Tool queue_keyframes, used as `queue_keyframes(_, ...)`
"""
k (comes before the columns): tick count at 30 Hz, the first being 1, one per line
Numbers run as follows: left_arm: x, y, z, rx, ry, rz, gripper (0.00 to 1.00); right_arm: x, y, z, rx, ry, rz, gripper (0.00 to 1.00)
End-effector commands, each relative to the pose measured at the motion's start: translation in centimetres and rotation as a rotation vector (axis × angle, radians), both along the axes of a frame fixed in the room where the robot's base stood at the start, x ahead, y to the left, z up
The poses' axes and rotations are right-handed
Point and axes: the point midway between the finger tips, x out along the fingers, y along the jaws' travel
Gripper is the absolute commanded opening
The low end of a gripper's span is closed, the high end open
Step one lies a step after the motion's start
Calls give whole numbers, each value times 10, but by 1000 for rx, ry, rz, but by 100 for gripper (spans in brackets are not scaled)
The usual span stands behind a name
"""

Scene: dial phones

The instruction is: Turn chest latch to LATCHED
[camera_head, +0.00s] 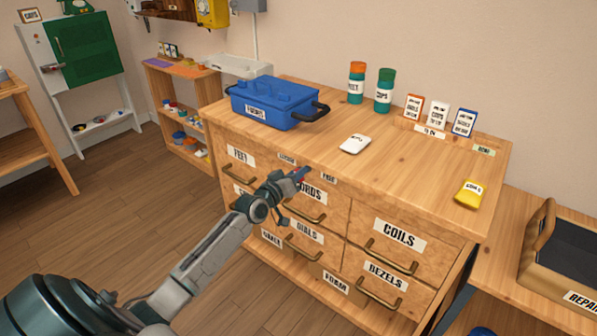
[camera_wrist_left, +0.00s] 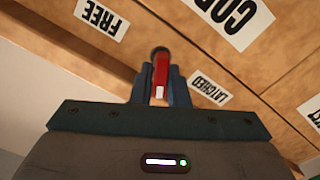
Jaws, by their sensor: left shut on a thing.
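The chest latch is a small red lever (camera_wrist_left: 161,72) with a white mark and a dark round pivot (camera_wrist_left: 159,52), on the upper front of the wooden chest (camera_head: 440,194). My left gripper (camera_wrist_left: 159,92) is shut on the red lever, one finger on each side. In the wrist view the lever points from its pivot toward my palm. The FREE label (camera_wrist_left: 102,19) is to its left and the LATCHED label (camera_wrist_left: 209,88) to its right. In the head view my left gripper (camera_head: 298,175) covers most of the latch, between the LATCHED label (camera_head: 287,159) and the FREE label (camera_head: 329,179).
Labelled drawers with handles (camera_head: 305,215) lie just below the latch. Open floor lies to the left.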

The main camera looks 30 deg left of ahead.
Motion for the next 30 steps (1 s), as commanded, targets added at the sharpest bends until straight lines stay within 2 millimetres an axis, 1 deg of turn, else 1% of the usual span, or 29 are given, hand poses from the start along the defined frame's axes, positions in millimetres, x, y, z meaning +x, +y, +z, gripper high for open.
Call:
queue_keyframes(6,0,1,-1,-143,13,0,0,-2,-3,5,-14,27,-4,71)
queue_keyframes(12,0,2,-2,-227,19,0,0,-4,-5,7,-22,41,-6,71)
queue_keyframes(19,0,2,-2,-270,23,0,0,-6,-6,8,-27,55,-8,71)
queue_keyframes(30,0,2,-2,-275,23,0,0,-6,-6,8,-28,55,-7,71)
